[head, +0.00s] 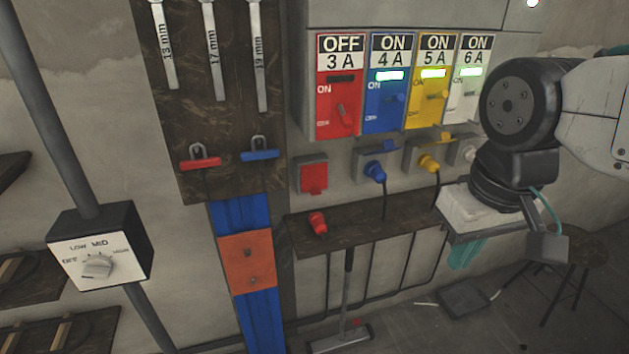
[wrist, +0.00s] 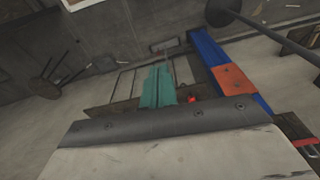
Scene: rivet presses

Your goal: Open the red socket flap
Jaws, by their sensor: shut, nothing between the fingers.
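The red socket flap (head: 313,176) is on a grey wall box below the red 3 A switch panel (head: 340,95). It looks closed, lying flat over its socket. A loose red plug (head: 318,222) lies on the brown shelf below it; a small red spot (wrist: 193,99) in the wrist view looks like this plug. My gripper (head: 464,258) has teal fingers pressed together, pointing down, with nothing held. It is well right of the flap, lower than it and apart from it. The fingers also show in the wrist view (wrist: 155,86), where the flap cannot be made out.
Blue (head: 375,172) and yellow (head: 429,163) plugs sit in their sockets, cables hanging. The brown shelf (head: 370,228) juts out below. A dial box (head: 98,250) on a pipe, a tool board (head: 220,125) and a blue rail (head: 235,215) stand left. A stool (head: 560,252) is right.

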